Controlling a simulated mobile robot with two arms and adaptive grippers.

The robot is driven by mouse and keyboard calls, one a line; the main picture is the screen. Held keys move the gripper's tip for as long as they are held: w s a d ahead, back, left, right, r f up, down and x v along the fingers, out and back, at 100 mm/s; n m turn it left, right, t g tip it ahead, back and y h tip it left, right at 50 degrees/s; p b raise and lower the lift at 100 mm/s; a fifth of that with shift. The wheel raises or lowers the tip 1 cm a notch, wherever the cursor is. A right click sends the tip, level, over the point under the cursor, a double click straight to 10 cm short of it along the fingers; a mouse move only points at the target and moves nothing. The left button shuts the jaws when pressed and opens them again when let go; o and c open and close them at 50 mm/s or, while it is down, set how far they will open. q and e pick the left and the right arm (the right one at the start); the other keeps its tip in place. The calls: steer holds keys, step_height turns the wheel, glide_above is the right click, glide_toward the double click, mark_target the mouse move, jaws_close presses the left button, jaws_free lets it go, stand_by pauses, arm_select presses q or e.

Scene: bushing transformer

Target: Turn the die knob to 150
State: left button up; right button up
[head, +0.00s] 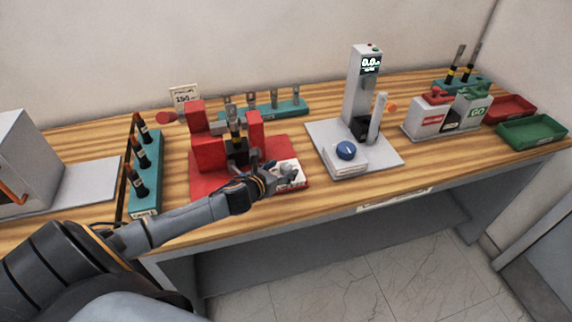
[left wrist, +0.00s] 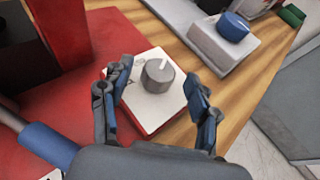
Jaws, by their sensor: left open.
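The die knob (left wrist: 158,76) is a grey round dial with a white pointer mark, on a white panel (left wrist: 150,103) at the front right of the red press. In the left wrist view my left gripper (left wrist: 159,88) is open, with one finger on each side of the knob and gaps to it. In the head view the left gripper (head: 277,181) reaches over the panel (head: 296,174) and hides the knob. The red press (head: 195,138) stands behind it, with a card (head: 184,98) reading what looks like 150. My right gripper is not in view.
A grey tester with a blue knob (head: 346,149) stands right of the press. A teal rack (head: 146,203) with dark parts stands to the left, another teal rack (head: 291,108) behind. Red (head: 511,107) and green (head: 532,131) trays sit at the far right.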

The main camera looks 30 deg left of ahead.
arm_select(q)
steer(key=shift+x, duration=1.4)
steer(key=c, duration=1.2)
